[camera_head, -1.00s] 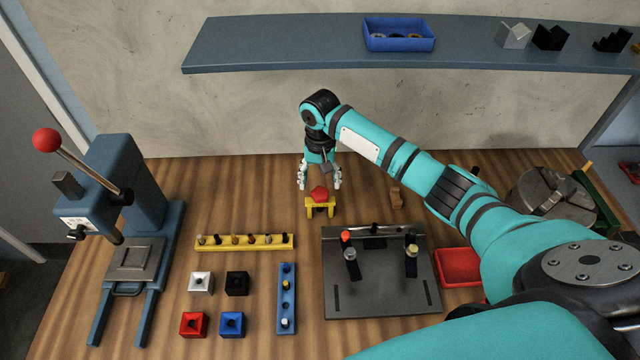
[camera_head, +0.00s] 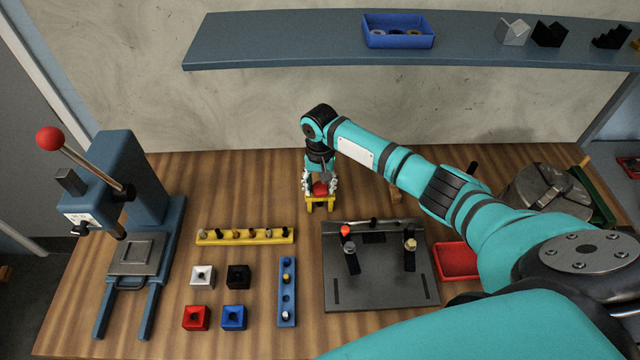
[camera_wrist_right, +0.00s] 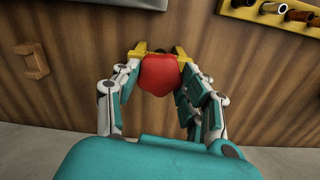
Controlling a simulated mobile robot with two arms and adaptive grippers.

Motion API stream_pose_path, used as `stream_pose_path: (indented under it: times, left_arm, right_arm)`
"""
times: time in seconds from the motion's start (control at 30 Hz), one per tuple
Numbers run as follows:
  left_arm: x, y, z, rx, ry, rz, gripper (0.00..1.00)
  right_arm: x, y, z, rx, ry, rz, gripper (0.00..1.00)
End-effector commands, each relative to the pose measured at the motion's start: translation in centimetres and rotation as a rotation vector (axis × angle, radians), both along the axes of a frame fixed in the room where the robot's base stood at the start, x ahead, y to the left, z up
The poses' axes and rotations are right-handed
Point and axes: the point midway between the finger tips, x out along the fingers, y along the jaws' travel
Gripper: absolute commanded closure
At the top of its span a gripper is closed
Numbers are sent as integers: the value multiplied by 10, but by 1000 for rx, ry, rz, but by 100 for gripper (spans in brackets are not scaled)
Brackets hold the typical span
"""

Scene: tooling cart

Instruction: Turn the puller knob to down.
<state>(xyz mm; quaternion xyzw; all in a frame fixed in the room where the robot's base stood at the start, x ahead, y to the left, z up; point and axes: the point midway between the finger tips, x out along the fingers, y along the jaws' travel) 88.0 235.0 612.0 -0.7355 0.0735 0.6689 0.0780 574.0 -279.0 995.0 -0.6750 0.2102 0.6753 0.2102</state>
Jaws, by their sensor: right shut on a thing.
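The puller is a small yellow frame (camera_head: 320,204) standing on the wooden table, with a red knob (camera_head: 320,188) on top. My right gripper (camera_head: 320,185) points down over it, its fingers shut on the red knob from both sides. In the right wrist view the knob (camera_wrist_right: 159,74) sits between the fingers of the gripper (camera_wrist_right: 160,88), with parts of the yellow frame (camera_wrist_right: 137,50) behind it. The frame's lower part is mostly hidden there. My left gripper is not in view.
A yellow rack (camera_head: 245,237) with several small pieces lies front left of the puller. A dark fixture plate (camera_head: 380,290) lies front right, beside a red bin (camera_head: 457,261). A blue press (camera_head: 150,185) stands at the left. A shelf (camera_head: 280,40) runs behind.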

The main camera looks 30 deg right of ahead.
Motion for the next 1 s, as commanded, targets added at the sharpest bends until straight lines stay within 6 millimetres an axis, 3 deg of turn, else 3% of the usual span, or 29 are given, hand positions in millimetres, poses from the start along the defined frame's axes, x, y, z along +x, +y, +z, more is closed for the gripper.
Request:
stream_pose_path:
  times: [0.1, 0.47, 1.0]
  left_arm:
    - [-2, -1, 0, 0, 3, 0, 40]
    - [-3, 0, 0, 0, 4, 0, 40]
    - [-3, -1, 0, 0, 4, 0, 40]
  right_arm:
    - [0, 0, 0, 0, 0, 0, 89]
    - [0, 0, 0, 0, 0, 77, 89]
    - [0, 0, 0, 2, 0, 535, 89]
